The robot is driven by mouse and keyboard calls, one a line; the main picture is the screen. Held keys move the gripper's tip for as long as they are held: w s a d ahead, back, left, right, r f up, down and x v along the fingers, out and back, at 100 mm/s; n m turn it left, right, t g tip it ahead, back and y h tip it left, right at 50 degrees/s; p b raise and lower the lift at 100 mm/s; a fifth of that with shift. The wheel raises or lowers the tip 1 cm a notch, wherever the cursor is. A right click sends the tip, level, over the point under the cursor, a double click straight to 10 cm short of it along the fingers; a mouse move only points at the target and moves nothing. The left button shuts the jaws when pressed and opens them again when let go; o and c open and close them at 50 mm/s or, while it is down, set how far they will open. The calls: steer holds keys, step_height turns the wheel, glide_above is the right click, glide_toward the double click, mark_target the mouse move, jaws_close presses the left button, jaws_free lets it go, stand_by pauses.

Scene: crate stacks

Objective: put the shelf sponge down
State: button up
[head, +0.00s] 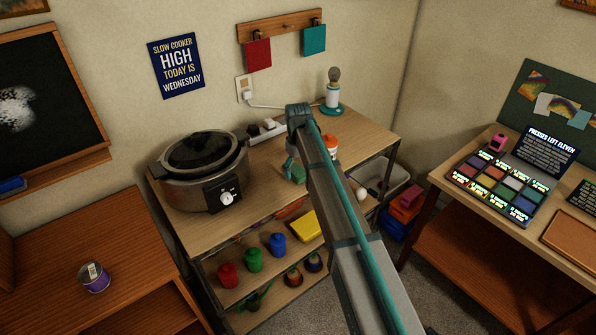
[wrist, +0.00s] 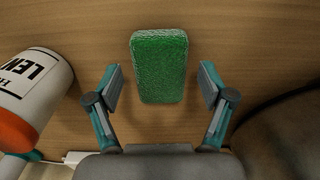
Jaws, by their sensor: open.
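A green sponge (wrist: 160,66) lies flat on the wooden tabletop in the wrist view. My gripper (wrist: 160,90) is open, with one finger on each side of the sponge's near half and a gap on both sides. The fingers do not touch it. In the head view my gripper (head: 292,172) is low over the shelf unit's top (head: 240,205), right of the slow cooker. My arm hides much of that spot, and the sponge shows there only as a small green patch, if at all.
A slow cooker (head: 172,190) stands left on the same top. A power strip (head: 266,131) is behind. Jars and a yellow item (head: 306,227) sit on the shelf below.

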mark_target(298, 171)
step_height(298, 171, up, 11)
steer(key=b, duration=0.2)
steer(key=shift+b, duration=0.35)
steer(key=shift+s, duration=0.1)
steer(key=s+d+f+m+p, duration=0.15)
steer(key=s+d+f, duration=0.35)
steer(key=s+f, duration=0.55)
steer(key=s+d+f+m, duration=0.2)
steer(key=s+d+f, duration=0.5)
steer(key=f, duration=0.7)
steer(key=s+d+f+m+p, duration=0.15)
steer(key=s+d+f, duration=0.25)
steer(key=s+f, duration=0.75)
steer(key=s+d+f+m+g+b, duration=0.1)
steer(key=s+d+f+g, duration=0.1)
steer(key=s+f, duration=0.3)
steer(key=s+d+f+m+g+b, duration=0.1)
steer(key=s+f, duration=0.3)
steer(key=s, duration=1)
steer(key=s+d+f+m+g+b, duration=0.1)
steer(key=s+d+f+g, duration=0.2)
steer(key=s, duration=0.7)
step_height(298, 171, down, 3)
steer(key=shift+d+r+g, duration=0.15)
steer(key=shift+d+g, duration=0.25)
steer(key=shift+o, duration=0.5)
steer(key=shift+s, duration=0.1)
